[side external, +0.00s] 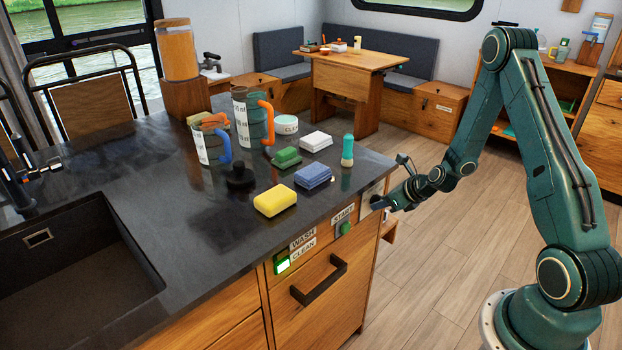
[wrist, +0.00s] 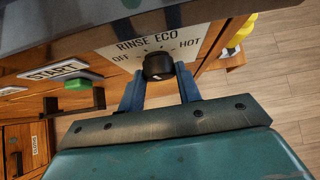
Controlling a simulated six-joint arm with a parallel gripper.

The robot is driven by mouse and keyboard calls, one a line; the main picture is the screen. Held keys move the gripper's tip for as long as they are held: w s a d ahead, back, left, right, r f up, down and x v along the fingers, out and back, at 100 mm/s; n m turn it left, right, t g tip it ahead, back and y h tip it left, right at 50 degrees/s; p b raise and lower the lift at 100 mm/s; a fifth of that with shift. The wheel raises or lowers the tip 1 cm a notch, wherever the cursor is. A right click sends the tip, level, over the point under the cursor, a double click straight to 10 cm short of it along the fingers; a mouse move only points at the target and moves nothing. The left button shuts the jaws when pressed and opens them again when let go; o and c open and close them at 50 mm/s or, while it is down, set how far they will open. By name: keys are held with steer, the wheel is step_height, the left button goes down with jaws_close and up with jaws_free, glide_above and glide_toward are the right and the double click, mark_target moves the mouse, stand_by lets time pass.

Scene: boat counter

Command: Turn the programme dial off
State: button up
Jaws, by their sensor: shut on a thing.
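The programme dial (wrist: 157,66) is a round black knob on a pale plate (wrist: 150,44) marked OFF, RINSE, ECO and HOT. OFF is at the left of the knob, RINSE and ECO above it, HOT at the right. My gripper (wrist: 160,70) is shut on the dial, one blue finger on each side. I cannot tell which mark the dial points to.
A green START button (wrist: 77,84) is left of the dial. Mugs, a yellow sponge (side external: 275,200) and a teal bottle (side external: 347,150) stand on the counter.

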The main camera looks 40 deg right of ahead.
steer(key=shift+a+n+h, duration=0.2)
steer(key=shift+n+h, duration=0.35)
steer(key=shift+h, duration=0.45)
steer(key=shift+a+n+h, duration=0.15)
steer(key=shift+n+h, duration=0.4)
steer(key=shift+h, duration=0.45)
steer(key=shift+n+h, duration=0.4)
steer(key=shift+h, duration=0.2)
steer(key=o, duration=1)
steer(key=shift+f, duration=0.1)
steer(key=s+a+r, duration=0.2)
steer(key=s+r, duration=0.1)
steer(key=r, duration=0.7)
steer(key=shift+s, duration=0.3)
